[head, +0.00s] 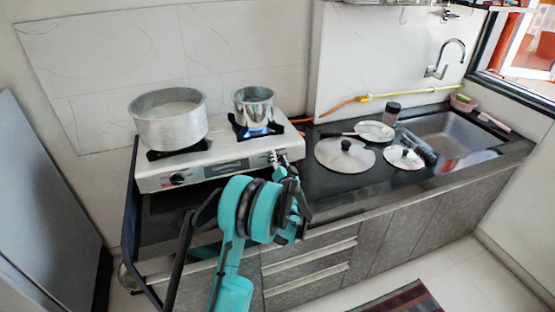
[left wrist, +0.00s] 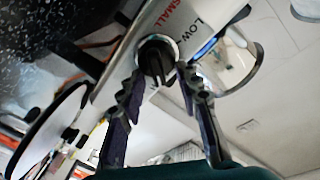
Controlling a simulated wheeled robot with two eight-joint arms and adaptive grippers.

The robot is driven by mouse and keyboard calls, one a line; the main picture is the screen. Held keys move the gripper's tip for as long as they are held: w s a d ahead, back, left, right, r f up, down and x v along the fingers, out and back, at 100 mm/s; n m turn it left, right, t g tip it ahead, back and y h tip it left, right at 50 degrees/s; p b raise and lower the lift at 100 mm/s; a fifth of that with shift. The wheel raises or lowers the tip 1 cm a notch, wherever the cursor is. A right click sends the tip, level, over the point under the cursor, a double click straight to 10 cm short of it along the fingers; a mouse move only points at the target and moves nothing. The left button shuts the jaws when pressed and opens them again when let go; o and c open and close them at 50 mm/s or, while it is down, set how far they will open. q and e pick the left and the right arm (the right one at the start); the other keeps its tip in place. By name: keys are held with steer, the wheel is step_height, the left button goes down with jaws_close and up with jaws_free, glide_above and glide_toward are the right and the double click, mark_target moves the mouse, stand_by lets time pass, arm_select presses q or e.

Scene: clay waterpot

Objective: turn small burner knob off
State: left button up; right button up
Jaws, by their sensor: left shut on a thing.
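The stove (head: 215,160) is white and stands on the counter at the left. The small burner knob (left wrist: 157,56) is black with a silver ring, and the words SMALL and LOW are printed beside it. My left gripper (left wrist: 160,74) has its fingers on either side of this knob and is shut on it. In the head view, my left gripper (head: 282,161) is at the right end of the stove's front panel and hides most of the knob. A blue flame (head: 257,131) shows under the small steel pot (head: 253,105). My right gripper is not in view.
A large pot (head: 168,119) stands on the left burner, above another black knob (head: 177,179). Lids (head: 345,155) and a black-topped jar (head: 391,113) are on the dark counter right of the stove. The sink (head: 450,135) is farther right.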

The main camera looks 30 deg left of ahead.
arm_select(q)
steer(key=shift+w+d+f+m+g+h, duration=0.15)
steer(key=shift+m+h, duration=0.2)
steer(key=shift+m, duration=1.4)
steer(key=shift+s+f+m+g+h, duration=0.15)
steer(key=shift+m+h, duration=0.25)
steer(key=shift+m, duration=1.3)
steer(key=shift+w+d+f+m+h, duration=0.1)
steer(key=shift+f+m+h, duration=0.2)
steer(key=shift+m, duration=1.45)
steer(key=shift+p, duration=0.3)
steer(key=o, duration=1.2)
steer(key=shift+c, duration=0.2)
steer(key=v, duration=1.2)
